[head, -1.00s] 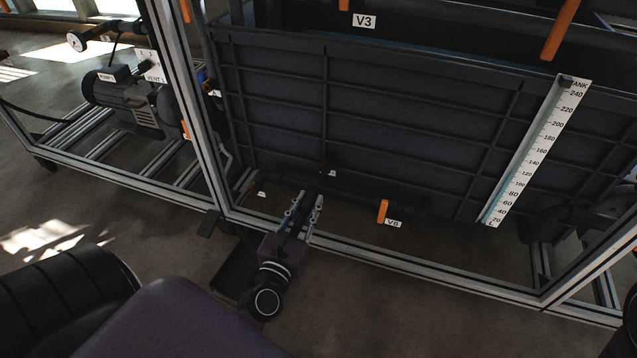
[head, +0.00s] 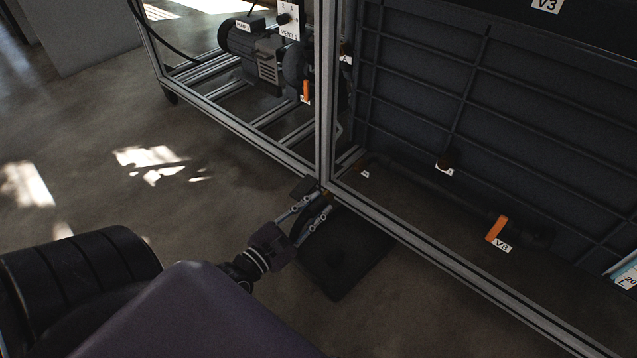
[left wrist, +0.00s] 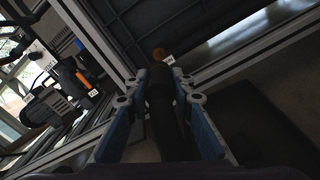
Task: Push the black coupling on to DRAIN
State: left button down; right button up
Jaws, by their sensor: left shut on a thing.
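My left gripper (head: 316,203) is at the foot of the frame's corner post in the head view. In the left wrist view its two blue-grey fingers (left wrist: 160,98) are shut on the black coupling (left wrist: 166,112), a dark upright cylinder between them. A round brownish stub (left wrist: 158,53) with a small white tag (left wrist: 169,60) shows just beyond the coupling's far end. The tag is too small to read, so I cannot tell whether it is DRAIN. The stub looks apart from the coupling. My right gripper is not in view.
Aluminium frame rails (head: 420,245) run in front of the dark ribbed tank (head: 420,100). An orange valve handle (head: 496,228) tagged V8 is at the right. A pump (head: 258,50) stands behind the post. A flat black tray (head: 345,265) lies on the floor; open floor is at left.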

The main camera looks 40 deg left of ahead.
pick_arm(q)
jog(key=shift+a+f, duration=0.1)
jog(key=shift+a, duration=0.1)
jog(key=shift+w, duration=0.25)
jog(key=w+b, duration=0.1)
jog(key=w, duration=0.7)
jog(key=shift+d, duration=0.35)
jog(key=shift+s, duration=0.1)
